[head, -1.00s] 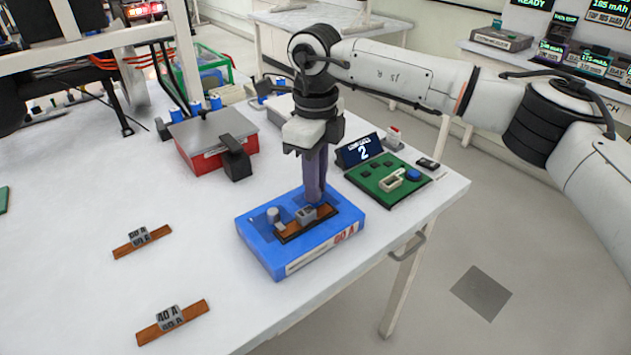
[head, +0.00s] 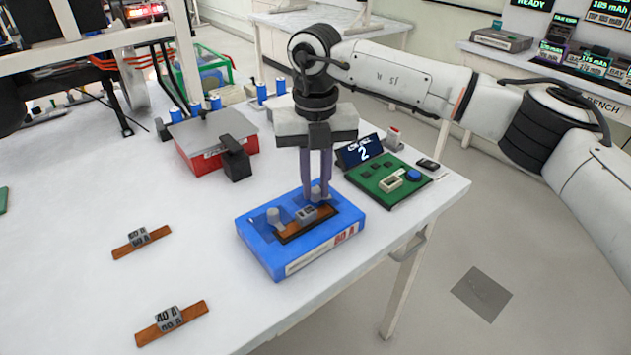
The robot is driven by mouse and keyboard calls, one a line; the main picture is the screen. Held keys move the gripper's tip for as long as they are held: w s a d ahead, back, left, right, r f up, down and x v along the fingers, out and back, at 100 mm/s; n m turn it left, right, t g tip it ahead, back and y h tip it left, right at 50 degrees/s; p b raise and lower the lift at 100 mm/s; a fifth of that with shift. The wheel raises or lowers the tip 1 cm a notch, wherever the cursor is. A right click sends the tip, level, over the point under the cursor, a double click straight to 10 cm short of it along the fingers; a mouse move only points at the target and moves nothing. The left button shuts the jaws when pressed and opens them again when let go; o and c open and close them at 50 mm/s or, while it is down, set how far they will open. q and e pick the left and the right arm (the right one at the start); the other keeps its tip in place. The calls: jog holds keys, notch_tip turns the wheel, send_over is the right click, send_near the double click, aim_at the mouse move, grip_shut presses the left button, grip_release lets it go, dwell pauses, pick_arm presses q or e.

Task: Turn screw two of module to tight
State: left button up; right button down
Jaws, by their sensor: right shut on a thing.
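The module is a blue box (head: 262,255) marked 80 A or 60 A on its front, with a brown strip (head: 292,233) and a small grey block (head: 306,213) in its top recess. One pale screw (head: 273,216) stands upright at the strip's left end. A second screw (head: 318,192) is at the far right end, partly hidden by the fingers. My right gripper (head: 317,193) points straight down and is shut on this second screw, with one purple finger on each side. My left gripper is out of view.
A green board (head: 388,201) with a blue button and a display (head: 360,151) reading 2 stand right of the module. A red box (head: 189,158) with a grey lid is behind left. Two brown strips marked 40 A (head: 172,322) and 50 A or similar (head: 142,242) lie on open table.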

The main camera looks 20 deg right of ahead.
aim_at(315, 189)
jog(key=m, duration=1.2)
jog(key=shift+r, duration=0.1)
dwell(0.4)
jog(key=c, duration=1.7)
grip_release()
jog(key=shift+o, duration=0.2)
notch_tip(315, 189, up, 10)
